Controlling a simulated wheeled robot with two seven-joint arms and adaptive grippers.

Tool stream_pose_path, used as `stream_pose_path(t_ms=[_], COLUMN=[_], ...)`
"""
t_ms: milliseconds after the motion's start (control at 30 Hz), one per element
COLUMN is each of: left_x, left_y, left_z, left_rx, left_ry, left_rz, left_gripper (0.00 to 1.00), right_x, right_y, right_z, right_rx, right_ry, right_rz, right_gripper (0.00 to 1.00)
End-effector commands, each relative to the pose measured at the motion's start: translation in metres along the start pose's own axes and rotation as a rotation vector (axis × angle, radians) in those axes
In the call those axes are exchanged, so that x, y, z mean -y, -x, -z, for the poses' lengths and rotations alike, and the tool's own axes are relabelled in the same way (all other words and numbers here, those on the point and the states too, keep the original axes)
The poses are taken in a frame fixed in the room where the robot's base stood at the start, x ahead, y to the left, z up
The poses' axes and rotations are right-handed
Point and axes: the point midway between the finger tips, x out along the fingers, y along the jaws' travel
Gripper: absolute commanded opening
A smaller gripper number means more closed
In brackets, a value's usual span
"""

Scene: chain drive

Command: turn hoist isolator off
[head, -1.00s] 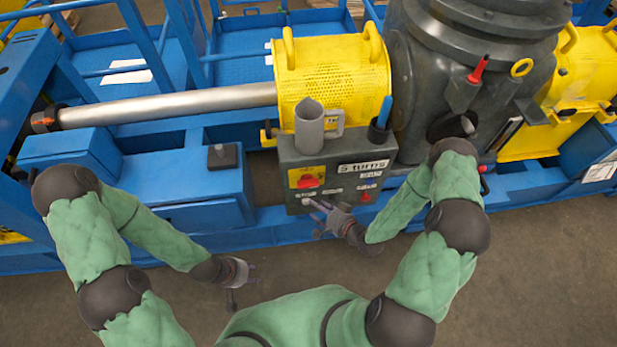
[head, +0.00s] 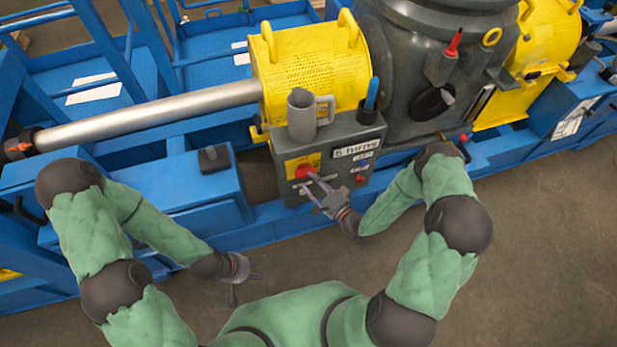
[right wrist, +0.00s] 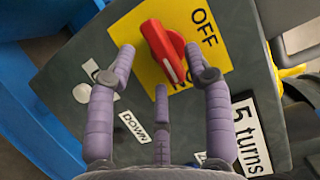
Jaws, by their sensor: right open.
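The hoist isolator is a red rotary knob (right wrist: 165,52) on a yellow plate (right wrist: 205,60) on the face of a dark grey control box (head: 345,148). In the right wrist view the plate reads "OFF" at the upper right, with another word partly hidden below the knob. The knob's white-marked end points down toward that lower word. My right gripper (right wrist: 158,65) is open, its fingers to either side of the knob's lower end; I cannot tell whether they touch it. In the head view it (head: 308,183) is in front of the box. My left gripper (head: 250,278) hangs empty above the floor, apparently open.
A grey jug (head: 301,115) and a holder with a blue-handled tool (head: 371,95) stand on the box. A "5 turns" label (right wrist: 250,135), a "DOWN" label (right wrist: 133,127) and a red button (head: 360,179) are on its face. Blue framework surrounds it; the floor in front is clear.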

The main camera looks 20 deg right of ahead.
Motion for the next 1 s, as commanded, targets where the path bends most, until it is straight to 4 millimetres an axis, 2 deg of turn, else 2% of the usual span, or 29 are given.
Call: stream_pose_path(t_ms=[33,200,567,600,767,1000], left_x=[0.001,0.001,0.002,0.002,0.002,0.001], left_y=[-0.002,-0.004,-0.004,-0.004,-0.004,-0.004], left_z=[0.0,0.0,0.0,0.0,0.0,0.0], left_rx=[0.0,0.0,0.0,0.0,0.0,0.0], left_ry=[0.0,0.0,0.0,0.0,0.0,0.0], left_rz=[0.0,0.0,0.0,0.0,0.0,0.0], left_gripper=[0.4,0.4,0.4,0.4,0.4,0.4], right_x=[0.0,0.0,0.0,0.0,0.0,0.0], right_y=[-0.008,-0.023,-0.028,-0.028,-0.028,-0.028], right_z=[-0.001,0.0,0.0,0.0,0.0,0.0], right_rx=[0.004,0.001,0.0,0.0,0.0,0.0], right_ry=[0.002,0.002,0.001,0.001,0.001,0.006], right_rz=[0.002,0.0,-0.001,-0.001,-0.001,-0.003], right_gripper=[0.52,0.52,0.52,0.46,0.01,0.0])
